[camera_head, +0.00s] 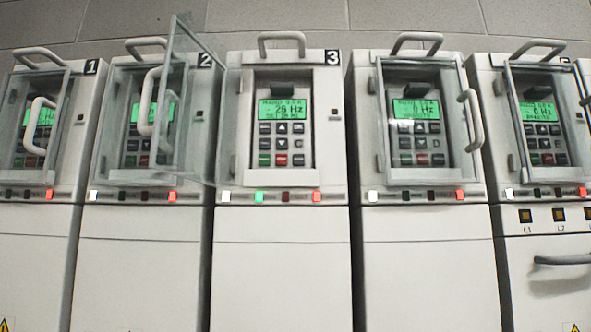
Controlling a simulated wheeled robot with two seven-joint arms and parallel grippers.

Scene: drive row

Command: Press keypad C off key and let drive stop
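The bottom row of keys has a green key (265,160), a red key (281,159) and a grey key (298,160). Below, a green lamp (259,197) and a red lamp (317,197) are bright. Neither gripper is in view.
The open door stands out in front of drive 2 (205,60). Drive 1 (91,67) and the two drives on the right have clear covers over their keypads, with handles sticking out. The space before drive 3's keypad is free.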

